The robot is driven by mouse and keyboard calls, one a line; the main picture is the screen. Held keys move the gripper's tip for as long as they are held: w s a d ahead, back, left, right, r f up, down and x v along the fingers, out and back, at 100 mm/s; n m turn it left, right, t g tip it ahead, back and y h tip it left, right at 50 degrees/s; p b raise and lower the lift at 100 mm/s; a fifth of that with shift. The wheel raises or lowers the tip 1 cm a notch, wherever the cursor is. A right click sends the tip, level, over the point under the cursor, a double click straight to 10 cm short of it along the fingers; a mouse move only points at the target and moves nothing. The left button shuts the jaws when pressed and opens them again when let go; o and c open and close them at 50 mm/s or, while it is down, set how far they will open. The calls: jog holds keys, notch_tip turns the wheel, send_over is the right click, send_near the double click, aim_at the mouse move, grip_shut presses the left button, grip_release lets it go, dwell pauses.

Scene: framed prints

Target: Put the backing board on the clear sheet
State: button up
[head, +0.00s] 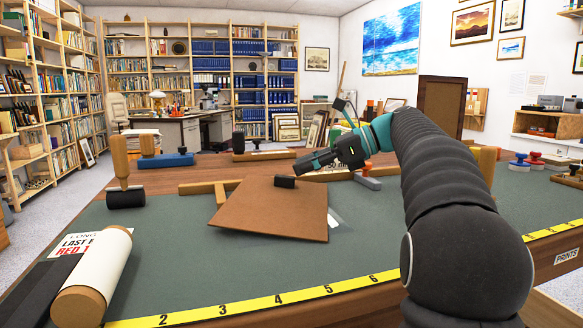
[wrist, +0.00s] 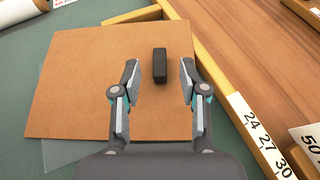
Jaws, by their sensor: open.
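The backing board (head: 270,212) is a brown square panel with a small black block (head: 285,182) standing on it near its far edge. In the wrist view the board (wrist: 85,85) lies over the clear sheet (wrist: 62,153), which shows past its left and near edges. The sheet also peeks out at the board's right in the head view (head: 338,217). The board sits askew to the sheet; I cannot tell whether it lies flat. My gripper (head: 303,168) is open above the board, its fingers (wrist: 160,70) either side of the block, apart from it.
A wooden corner fence (head: 222,192) borders the far side of the green mat (head: 180,265); the board overlaps part of it. A yellow ruler (head: 300,292) runs along the front.

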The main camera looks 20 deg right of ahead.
jog(key=p+v, duration=0.1)
jog(key=v, duration=0.7)
jog(key=shift+p, duration=0.35)
